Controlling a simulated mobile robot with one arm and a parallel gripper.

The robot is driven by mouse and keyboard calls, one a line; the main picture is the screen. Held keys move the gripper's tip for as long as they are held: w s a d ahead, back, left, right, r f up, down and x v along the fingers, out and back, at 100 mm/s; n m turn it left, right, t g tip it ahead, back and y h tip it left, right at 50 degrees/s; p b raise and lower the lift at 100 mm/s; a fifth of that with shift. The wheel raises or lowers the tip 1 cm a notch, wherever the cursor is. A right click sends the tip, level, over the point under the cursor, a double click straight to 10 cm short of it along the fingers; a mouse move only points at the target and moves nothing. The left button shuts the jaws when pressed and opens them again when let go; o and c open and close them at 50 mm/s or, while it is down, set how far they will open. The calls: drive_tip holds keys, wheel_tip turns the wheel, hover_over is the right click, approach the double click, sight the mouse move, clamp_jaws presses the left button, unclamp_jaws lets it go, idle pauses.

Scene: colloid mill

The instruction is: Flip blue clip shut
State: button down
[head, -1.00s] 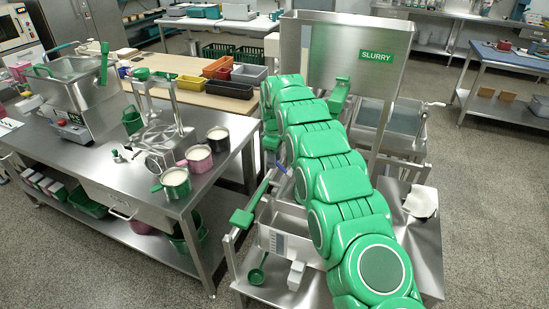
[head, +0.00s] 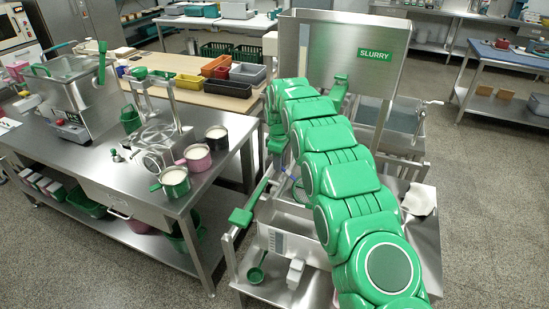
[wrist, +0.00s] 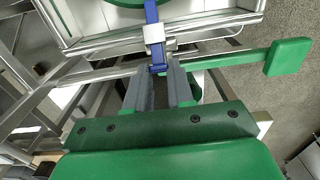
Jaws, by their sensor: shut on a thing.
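The blue clip (wrist: 152,14) shows at the top middle of the wrist view, running down over the rim of a metal frame. A silver block (wrist: 154,33) sits across it. My gripper (wrist: 160,68) has its two grey fingers closed around the clip's lower blue end. A gap shows between the fingers further back.
A green-handled lever (head: 241,216) extends left of my arm; its green handle is at the right in the wrist view (wrist: 288,57). A metal hopper marked SLURRY (head: 374,54) stands behind my arm. A bench with several pots (head: 197,157) is at left.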

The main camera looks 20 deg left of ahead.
sight(283, 169)
drive_tip(key=shift+d+f, duration=0.65)
drive_tip(key=shift+d, duration=0.2)
drive_tip(key=c, duration=1)
unclamp_jaws()
drive_tip(key=shift+o, duration=0.2)
drive_tip(key=shift+r, duration=0.2)
wheel_tip(283, 169, up, 8)
drive_tip(key=shift+f, duration=0.25)
